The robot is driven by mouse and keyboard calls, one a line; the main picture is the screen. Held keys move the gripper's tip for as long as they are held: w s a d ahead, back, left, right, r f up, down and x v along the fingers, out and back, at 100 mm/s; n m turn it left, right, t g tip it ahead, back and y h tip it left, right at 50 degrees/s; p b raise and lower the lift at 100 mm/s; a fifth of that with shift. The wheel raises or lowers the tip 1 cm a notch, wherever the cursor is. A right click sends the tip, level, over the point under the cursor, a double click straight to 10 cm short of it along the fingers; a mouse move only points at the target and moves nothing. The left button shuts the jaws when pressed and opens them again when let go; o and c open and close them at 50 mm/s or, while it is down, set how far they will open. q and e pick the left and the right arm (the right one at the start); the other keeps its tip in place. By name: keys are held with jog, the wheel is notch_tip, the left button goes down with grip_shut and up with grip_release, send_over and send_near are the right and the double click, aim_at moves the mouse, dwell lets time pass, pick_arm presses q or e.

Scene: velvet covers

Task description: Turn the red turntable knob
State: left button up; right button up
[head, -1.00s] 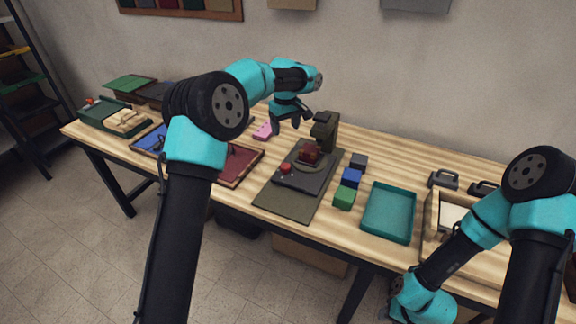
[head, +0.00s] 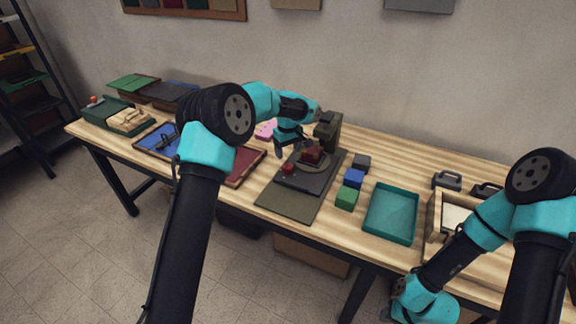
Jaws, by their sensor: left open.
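The red knob (head: 287,169) is a small red piece on the front left of a dark turntable base (head: 309,184). A dark red block (head: 312,155) sits on the round plate at the back of this base. My left gripper (head: 291,152) is open and empty, just above and behind the knob, pointing down. Its fingers appear apart from the knob and the block, though the small view makes the gap hard to judge. My right arm (head: 440,268) hangs at the table's front right; its fingertips are out of sight.
A dark olive upright part (head: 328,130) stands behind the turntable, close to the left gripper. Black, blue (head: 354,178) and green (head: 346,197) blocks stand to its right, beside a teal tray (head: 391,213). Framed panels lie left. An olive mat (head: 287,203) lies in front.

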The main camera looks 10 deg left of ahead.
aim_at(288, 166)
pick_arm(q)
notch_tip(288, 166, down, 7)
jog(key=shift+f, duration=0.2)
dwell(0.3)
jog(key=c, duration=0.9)
